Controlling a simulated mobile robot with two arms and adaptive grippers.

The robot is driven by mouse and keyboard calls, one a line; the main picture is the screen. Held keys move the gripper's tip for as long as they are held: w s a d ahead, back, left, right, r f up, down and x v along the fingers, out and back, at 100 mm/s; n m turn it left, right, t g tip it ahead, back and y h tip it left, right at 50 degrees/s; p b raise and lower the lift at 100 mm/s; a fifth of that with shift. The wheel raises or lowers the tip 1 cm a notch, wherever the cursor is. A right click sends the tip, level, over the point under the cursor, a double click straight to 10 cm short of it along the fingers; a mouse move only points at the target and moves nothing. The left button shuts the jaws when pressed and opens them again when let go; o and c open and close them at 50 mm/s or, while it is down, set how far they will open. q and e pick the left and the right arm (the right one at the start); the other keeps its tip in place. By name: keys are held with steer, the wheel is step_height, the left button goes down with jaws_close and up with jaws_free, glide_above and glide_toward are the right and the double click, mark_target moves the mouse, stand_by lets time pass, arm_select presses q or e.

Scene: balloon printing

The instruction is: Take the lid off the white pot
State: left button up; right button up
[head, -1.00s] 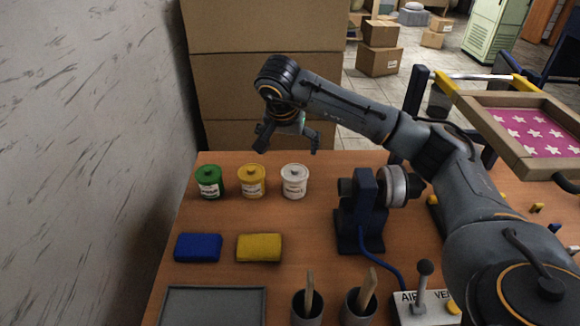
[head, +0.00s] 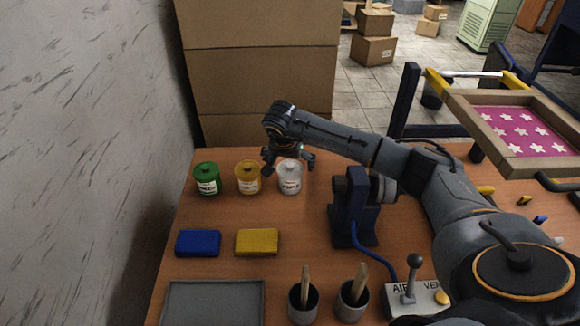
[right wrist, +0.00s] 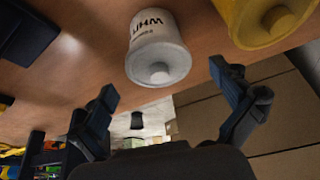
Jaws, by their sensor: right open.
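The white pot (head: 290,182) stands at the right end of a row of three pots at the back of the table. Its lid with a round knob (right wrist: 159,72) is on it, seen in the right wrist view. My right gripper (head: 289,164) is open and empty, with its fingers spread just above the white pot. In the right wrist view the gripper (right wrist: 168,90) has the lid between and beyond its fingertips, apart from them. My left gripper is not in view.
A yellow pot (head: 248,178) stands close to the left, with a green pot (head: 206,180) beyond it. A dark blue device (head: 352,210) stands to the right. Blue (head: 198,243) and yellow (head: 257,242) blocks lie in front. Stacked cardboard boxes (head: 262,75) rise behind the table.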

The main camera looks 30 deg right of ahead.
steer(key=shift+s+a, duration=0.1)
steer(key=shift+s, duration=0.05)
steer(key=c, duration=1.2)
steer(key=shift+c, duration=1.2)
